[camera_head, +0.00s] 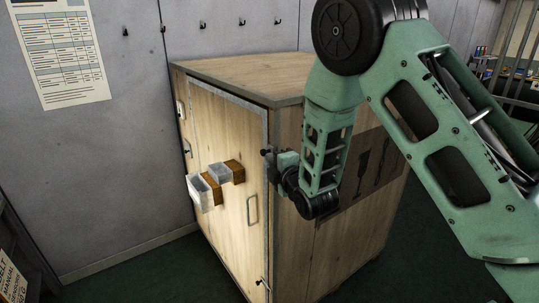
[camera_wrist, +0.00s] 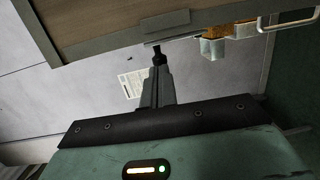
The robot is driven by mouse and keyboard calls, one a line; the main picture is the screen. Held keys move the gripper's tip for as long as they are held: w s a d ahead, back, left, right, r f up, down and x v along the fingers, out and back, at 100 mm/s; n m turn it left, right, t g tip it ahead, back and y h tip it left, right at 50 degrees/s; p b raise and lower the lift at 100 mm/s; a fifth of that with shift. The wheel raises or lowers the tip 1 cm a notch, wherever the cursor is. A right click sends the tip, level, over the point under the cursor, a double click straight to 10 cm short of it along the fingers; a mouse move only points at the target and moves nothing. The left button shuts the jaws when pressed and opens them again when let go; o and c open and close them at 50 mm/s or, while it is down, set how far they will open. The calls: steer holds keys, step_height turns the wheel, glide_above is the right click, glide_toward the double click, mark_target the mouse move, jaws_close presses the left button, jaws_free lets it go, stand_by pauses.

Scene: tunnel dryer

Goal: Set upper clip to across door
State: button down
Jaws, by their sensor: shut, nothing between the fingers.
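The wooden dryer cabinet has a pale door (camera_head: 222,122) in a grey metal frame, and it looks closed. My gripper (camera_head: 267,153) is at the door's right edge, at upper-middle height. In the wrist view my gripper (camera_wrist: 159,57) is shut and holds nothing, its tips close to a thin pale bar at the cabinet's edge. The upper clip cannot be made out clearly; it may be hidden at my gripper. A small lower clip (camera_head: 262,284) shows near the door's bottom right. Whether my fingers touch the cabinet cannot be told.
A door handle (camera_head: 252,209) stands out below my gripper. Small bins (camera_head: 200,193) in grey and brown project from the door's middle. Wall hooks (camera_head: 202,25) and a paper chart (camera_head: 60,50) are on the grey wall. The floor left of the cabinet is mostly clear.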

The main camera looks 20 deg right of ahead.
steer(key=shift+w+a+f, duration=0.1)
steer(key=shift+w+a, duration=0.05)
steer(key=shift+w, duration=0.8)
